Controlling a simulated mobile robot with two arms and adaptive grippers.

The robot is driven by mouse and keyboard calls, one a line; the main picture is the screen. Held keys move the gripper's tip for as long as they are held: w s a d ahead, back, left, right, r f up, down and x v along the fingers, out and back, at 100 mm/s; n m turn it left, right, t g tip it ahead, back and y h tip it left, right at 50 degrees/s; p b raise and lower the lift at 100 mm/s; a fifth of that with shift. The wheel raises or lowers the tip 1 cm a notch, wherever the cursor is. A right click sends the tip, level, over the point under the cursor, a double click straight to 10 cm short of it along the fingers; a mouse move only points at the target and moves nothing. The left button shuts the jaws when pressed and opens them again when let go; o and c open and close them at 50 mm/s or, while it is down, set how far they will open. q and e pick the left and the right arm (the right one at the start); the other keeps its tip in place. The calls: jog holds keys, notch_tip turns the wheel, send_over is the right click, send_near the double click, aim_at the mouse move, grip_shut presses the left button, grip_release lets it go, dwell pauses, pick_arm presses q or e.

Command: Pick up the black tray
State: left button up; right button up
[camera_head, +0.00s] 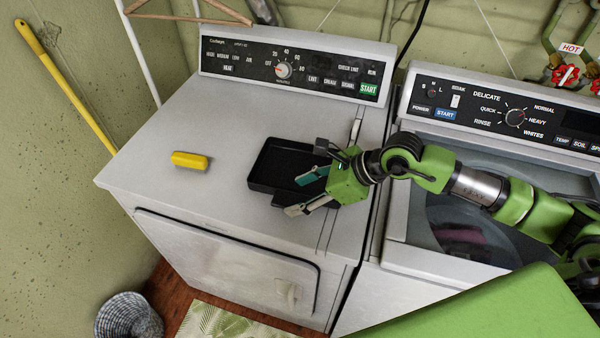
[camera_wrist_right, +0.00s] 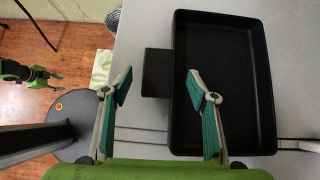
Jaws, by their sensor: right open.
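The black tray (camera_head: 283,163) lies flat on top of the white dryer, in the middle of the head view. It has raised rims and a flat tab on its near side. In the right wrist view the tray (camera_wrist_right: 235,85) fills the right half, with its tab (camera_wrist_right: 157,73) pointing left. My right gripper (camera_head: 300,194) is open and empty over the tray's right part. In the right wrist view its fingers (camera_wrist_right: 160,82) are spread on either side of the tab, one finger over the tray's inside. I cannot tell the height above the tray. My left gripper is not in the head view.
A yellow block (camera_head: 189,160) lies left of the tray on the dryer top (camera_head: 225,125). The dryer's control panel (camera_head: 295,72) rises behind. A washer (camera_head: 430,262) with an open top stands at right. A woven basket (camera_head: 128,318) sits on the floor.

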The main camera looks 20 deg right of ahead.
aim_at(289, 199)
jog(key=p+x, duration=0.1)
jog(key=x, duration=0.2)
jog(key=shift+a+f+p, duration=0.25)
jog(key=shift+p, duration=0.05)
jog(key=shift+w+a+f, duration=0.1)
jog(key=shift+w+f, duration=0.1)
jog(key=shift+f, duration=0.1)
jog(key=shift+c, duration=1)
jog(key=shift+s, duration=0.1)
jog(key=c, duration=1)
jog(key=shift+c, duration=0.2)
jog(key=shift+r, duration=0.1)
